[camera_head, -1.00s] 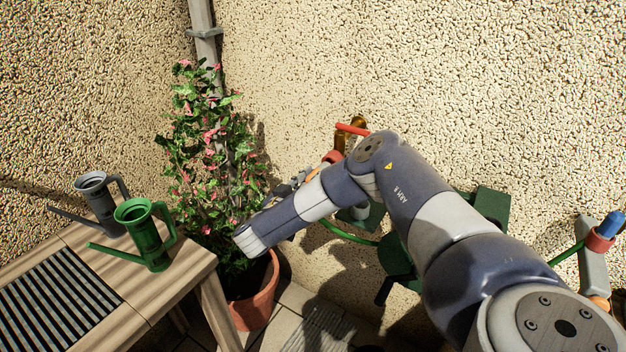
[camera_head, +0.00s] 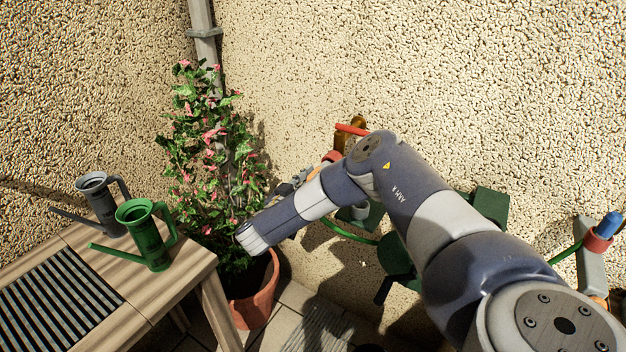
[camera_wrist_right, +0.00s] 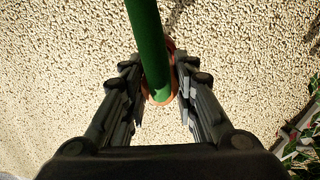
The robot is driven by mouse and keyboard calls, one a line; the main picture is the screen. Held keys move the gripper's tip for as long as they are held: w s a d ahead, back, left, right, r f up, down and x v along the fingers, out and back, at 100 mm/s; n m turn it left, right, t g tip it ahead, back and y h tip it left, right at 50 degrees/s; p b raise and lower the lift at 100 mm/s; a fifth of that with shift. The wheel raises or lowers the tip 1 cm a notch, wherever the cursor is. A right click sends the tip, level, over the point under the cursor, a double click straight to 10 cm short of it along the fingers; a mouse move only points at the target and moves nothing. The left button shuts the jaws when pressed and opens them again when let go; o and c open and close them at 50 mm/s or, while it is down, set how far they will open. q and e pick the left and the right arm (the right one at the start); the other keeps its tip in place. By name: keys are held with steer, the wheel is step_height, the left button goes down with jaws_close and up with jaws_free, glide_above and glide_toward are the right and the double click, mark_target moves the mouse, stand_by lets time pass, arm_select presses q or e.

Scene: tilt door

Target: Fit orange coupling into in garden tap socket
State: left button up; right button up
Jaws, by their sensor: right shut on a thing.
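The orange coupling (camera_head: 332,157) is at the end of a green hose (camera_wrist_right: 150,40), near the wall just below and left of the brass garden tap (camera_head: 357,124) with its red handle (camera_head: 352,130). My right gripper (camera_head: 302,178) is shut on the coupling; my own arm partly covers the area. In the right wrist view the gripper fingers (camera_wrist_right: 157,66) stand either side of the coupling (camera_wrist_right: 158,100), with the hose crossing over it. The tap's socket is hidden in the head view, so I cannot tell whether the coupling touches it. My left gripper is out of view.
A potted flowering plant (camera_head: 212,150) stands left of my right gripper. A wooden table (camera_head: 190,268) holds a grey watering can (camera_head: 103,205) and a green one (camera_head: 144,240). A green hose reel (camera_head: 490,205) is partly behind my arm. A blue-tipped nozzle (camera_head: 609,226) is at right.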

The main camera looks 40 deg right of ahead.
steer(key=shift+x, duration=1.85)
steer(key=o, duration=1.1)
steer(key=shift+a, duration=0.1)
steer(key=shift+v, duration=5.95)
